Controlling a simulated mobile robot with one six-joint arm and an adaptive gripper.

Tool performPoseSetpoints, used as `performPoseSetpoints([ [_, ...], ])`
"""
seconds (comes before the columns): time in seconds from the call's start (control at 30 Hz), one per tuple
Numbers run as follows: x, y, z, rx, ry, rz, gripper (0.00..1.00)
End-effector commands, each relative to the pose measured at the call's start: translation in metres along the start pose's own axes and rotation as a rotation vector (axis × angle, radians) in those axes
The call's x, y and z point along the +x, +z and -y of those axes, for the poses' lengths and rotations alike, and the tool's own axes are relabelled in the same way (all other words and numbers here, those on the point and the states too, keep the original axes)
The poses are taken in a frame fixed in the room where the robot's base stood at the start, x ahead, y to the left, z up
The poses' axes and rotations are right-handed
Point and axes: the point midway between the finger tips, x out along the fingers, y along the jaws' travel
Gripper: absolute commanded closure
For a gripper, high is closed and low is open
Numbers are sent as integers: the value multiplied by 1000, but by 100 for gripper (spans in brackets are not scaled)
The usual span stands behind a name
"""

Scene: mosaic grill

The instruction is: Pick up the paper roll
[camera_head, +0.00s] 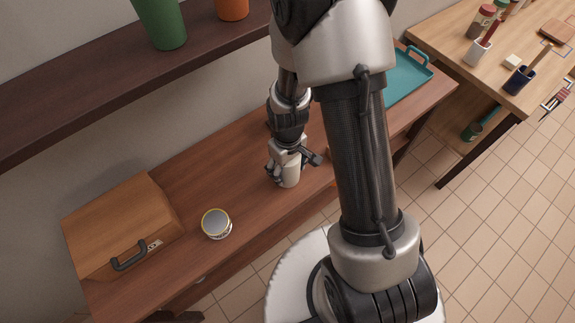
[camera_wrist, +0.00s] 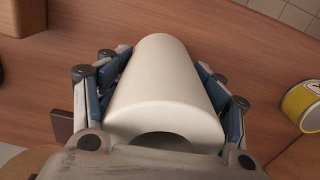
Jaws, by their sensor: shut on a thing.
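The paper roll (camera_head: 289,174) is a white cylinder standing on or just above the brown wooden shelf top (camera_head: 222,180); I cannot tell whether it touches. In the wrist view the paper roll (camera_wrist: 170,85) fills the middle, with its dark core hole at the near end. My gripper (camera_head: 290,163) comes down on it from above, with one finger on each side. In the wrist view my gripper (camera_wrist: 168,88) has its blue-grey pads against both sides of the roll. The roll's lower part is partly out of sight in the wrist view.
A yellow-rimmed can (camera_head: 217,223) stands left of the roll, and a wooden case (camera_head: 120,228) with a black handle lies farther left. A teal tray (camera_head: 405,77) is at the right end. A dark upper shelf (camera_head: 90,98) overhangs the back.

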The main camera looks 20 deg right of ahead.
Motion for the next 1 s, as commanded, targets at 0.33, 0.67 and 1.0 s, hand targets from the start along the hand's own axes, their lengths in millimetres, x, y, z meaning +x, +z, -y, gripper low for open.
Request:
performPoseSetpoints([
  [0.33,-10,-1,0,0,1,-2,62],
  [0.67,-81,-2,-1,0,2,-6,62],
  [1.0,-170,-1,0,0,2,-4,62],
])
